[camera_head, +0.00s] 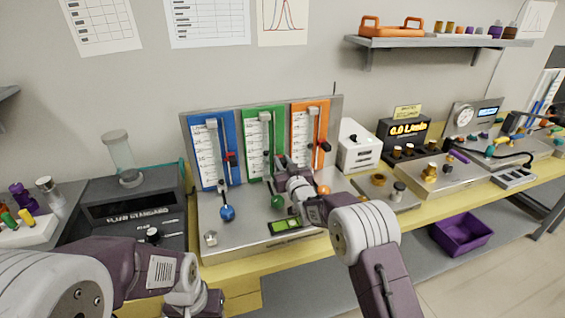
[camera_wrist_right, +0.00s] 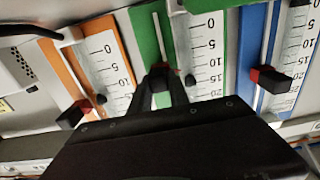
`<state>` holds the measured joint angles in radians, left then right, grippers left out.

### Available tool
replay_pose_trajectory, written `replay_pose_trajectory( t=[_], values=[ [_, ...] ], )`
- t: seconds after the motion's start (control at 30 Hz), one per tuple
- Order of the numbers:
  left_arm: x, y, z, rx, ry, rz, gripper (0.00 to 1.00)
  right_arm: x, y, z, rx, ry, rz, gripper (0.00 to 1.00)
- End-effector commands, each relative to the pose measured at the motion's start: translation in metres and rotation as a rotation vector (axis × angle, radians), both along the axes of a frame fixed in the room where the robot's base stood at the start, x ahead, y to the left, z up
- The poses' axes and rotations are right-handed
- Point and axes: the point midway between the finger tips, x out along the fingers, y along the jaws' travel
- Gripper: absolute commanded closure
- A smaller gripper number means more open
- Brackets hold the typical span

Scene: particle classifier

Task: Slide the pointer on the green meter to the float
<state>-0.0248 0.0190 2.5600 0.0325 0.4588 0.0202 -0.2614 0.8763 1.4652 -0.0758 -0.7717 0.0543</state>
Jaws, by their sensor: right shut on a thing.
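The green meter (camera_head: 253,120) stands between the blue and orange meters on a backboard; it also shows in the right wrist view (camera_wrist_right: 148,42). My right gripper (camera_head: 278,162) reaches in front of its lower half. The scale near the fingers reads about 10. My left gripper (camera_head: 203,302) is low at left, its fingers unclear.
The blue meter (camera_head: 203,150) and orange meter (camera_head: 300,122) flank the green one closely, their red and black pointers sticking out. Knobs, including a blue one (camera_head: 227,213), stand on the metal base in front. A white box (camera_head: 357,150) is at right.

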Motion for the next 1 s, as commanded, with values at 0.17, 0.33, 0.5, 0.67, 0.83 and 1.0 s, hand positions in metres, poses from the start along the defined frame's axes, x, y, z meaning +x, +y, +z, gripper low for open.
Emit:
replay_pose_trajectory(
  t=[0.17,0.33,0.5,0.67,0.83,1.0],
  values=[
    [0.000,0.000,0.000,0.000,0.000,0.000,0.64,0.000,0.000,0.000,0.000,-0.001,0.000,1.00],
    [0.000,0.000,0.000,0.000,0.000,0.000,0.64,0.000,0.000,0.001,0.000,-0.001,0.000,1.00],
    [0.000,0.000,0.000,0.000,0.000,0.000,0.64,0.000,0.000,0.001,0.000,-0.001,0.000,1.00],
    [0.000,0.000,0.006,0.000,0.000,0.000,0.64,0.000,0.000,0.016,0.002,-0.005,0.000,1.00],
    [0.000,0.000,0.013,0.000,0.000,0.000,0.64,0.000,0.000,0.038,0.002,-0.006,0.000,1.00],
    [0.000,0.000,0.012,0.000,0.000,0.000,0.64,0.000,0.000,0.034,0.000,-0.001,0.000,1.00]
  ],
)
